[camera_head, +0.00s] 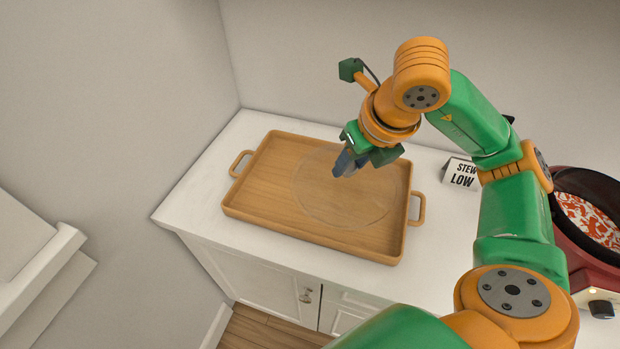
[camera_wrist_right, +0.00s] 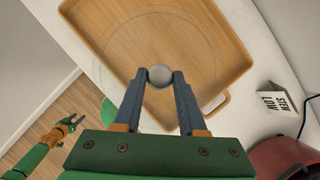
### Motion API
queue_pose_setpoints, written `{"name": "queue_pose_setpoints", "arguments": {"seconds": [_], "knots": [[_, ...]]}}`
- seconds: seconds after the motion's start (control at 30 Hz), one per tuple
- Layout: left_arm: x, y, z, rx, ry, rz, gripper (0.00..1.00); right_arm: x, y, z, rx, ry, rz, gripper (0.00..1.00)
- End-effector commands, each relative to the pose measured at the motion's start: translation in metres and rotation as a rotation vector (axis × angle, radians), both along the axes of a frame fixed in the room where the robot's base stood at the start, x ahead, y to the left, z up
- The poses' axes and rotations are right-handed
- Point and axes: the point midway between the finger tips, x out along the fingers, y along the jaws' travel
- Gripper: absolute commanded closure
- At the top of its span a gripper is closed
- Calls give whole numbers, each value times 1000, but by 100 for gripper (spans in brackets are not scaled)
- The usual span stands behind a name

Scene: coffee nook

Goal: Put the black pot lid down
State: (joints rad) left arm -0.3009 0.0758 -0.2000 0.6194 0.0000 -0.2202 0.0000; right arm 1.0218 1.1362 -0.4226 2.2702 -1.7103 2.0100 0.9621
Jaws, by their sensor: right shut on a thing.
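The pot lid shows as a clear, see-through glass disc (camera_head: 345,205) with a thin rim, not black, over the right half of the wooden tray (camera_head: 262,222). In the right wrist view its round grey knob (camera_wrist_right: 160,76) sits between the fingertips. My right gripper (camera_head: 345,168) is shut on the knob from above. The lid looks roughly level; whether it touches the tray floor or hangs just above it, I cannot tell. My left gripper (camera_wrist_right: 77,120) is small at the lower left of the wrist view, away from the lid, with its fingers apart and empty.
The tray has raised walls and two side handles and holds nothing else. A sign reading "STEW LOW" (camera_head: 461,174) stands right of it. A red cooker (camera_head: 590,262) with an open pot of stew is at the far right. The white counter (camera_head: 200,195) is bare at left.

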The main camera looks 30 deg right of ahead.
Motion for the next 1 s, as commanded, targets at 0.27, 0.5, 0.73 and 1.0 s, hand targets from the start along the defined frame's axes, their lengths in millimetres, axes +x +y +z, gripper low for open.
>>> {"name": "queue_pose_setpoints", "arguments": {"seconds": [0.27,0.5,0.73,1.0], "knots": [[1,0,-3,0,-2,-1,50,62,-5,-56,1,7,1,100],[1,1,4,2,-2,-2,50,76,-7,-91,-1,6,3,100],[1,2,4,3,-3,-2,50,77,-7,-102,-1,-1,3,100],[1,2,1,4,-2,-2,50,77,-7,-105,-1,0,3,41]]}}
